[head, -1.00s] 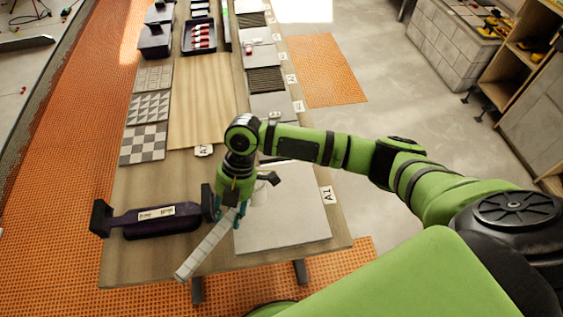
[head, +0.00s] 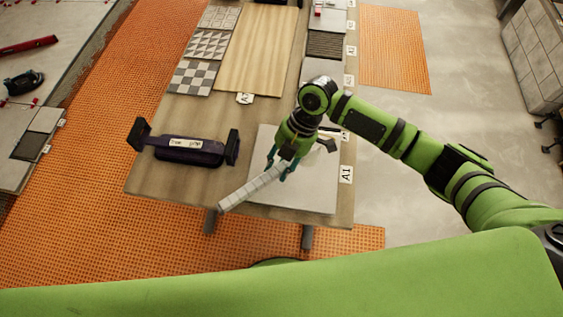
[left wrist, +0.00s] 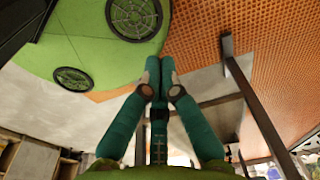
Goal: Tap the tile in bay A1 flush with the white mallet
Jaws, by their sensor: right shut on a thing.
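My right gripper (head: 281,170) is shut on a long pale segmented handle, which I take to be the white mallet (head: 245,190). The handle slants down and left past the tile's left edge. The large light grey tile (head: 310,190) lies at the table's near right end beside the A1 label (head: 346,174). The gripper and mallet are over its left part; I cannot tell whether they touch it or whether it is flush. My left gripper (left wrist: 160,78) shows only in the left wrist view, fingertips together, with nothing visible between them.
A dark two-ended tool (head: 188,150) with a pale label lies on the table (head: 160,195) left of the tile. Patterned tiles (head: 207,44) and a wooden board (head: 255,50) lie farther back.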

